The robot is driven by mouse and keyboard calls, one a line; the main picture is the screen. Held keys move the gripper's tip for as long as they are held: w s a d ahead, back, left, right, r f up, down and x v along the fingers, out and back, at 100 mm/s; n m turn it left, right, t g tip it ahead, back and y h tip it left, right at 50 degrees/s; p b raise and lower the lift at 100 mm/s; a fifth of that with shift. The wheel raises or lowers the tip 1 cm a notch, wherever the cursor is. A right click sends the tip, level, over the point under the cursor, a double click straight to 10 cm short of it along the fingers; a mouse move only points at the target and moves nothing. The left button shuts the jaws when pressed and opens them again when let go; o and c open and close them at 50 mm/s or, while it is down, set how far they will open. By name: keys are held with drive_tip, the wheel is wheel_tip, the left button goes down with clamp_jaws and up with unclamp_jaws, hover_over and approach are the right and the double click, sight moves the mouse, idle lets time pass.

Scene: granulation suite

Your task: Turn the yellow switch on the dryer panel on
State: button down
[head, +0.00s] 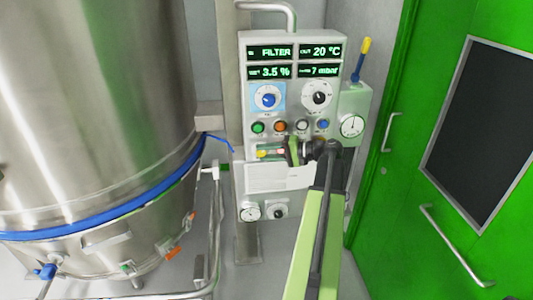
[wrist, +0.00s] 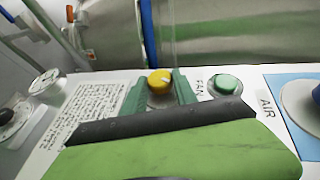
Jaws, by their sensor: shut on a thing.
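The yellow switch (wrist: 158,80) is a round knob with a pale pointer mark, on the white dryer panel (head: 264,98). In the wrist view my gripper (wrist: 160,92) has one green finger on each side of the knob and is shut on it. The pointer mark faces the upper right of that view. In the head view my gripper (head: 284,151) is against the panel's lower part, below the row of round buttons. The knob is small there and partly hidden by the gripper, so its setting is hard to read.
A green FAN button (wrist: 225,84) is close beside the fingers. A blue AIR knob (head: 268,98) is higher on the panel. A large steel vessel (head: 95,100) stands left, and a green door (head: 420,190) is at right. A lever with a yellow tip (head: 363,58) projects beside the panel.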

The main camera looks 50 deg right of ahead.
drive_tip(key=c, duration=1)
unclamp_jaws()
drive_tip(key=shift+o, duration=0.2)
drive_tip(key=shift+s, duration=0.15)
drive_tip(key=p+v, duration=0.4)
drive_tip(key=v, duration=1.3)
drive_tip(key=shift+s+r, duration=0.1)
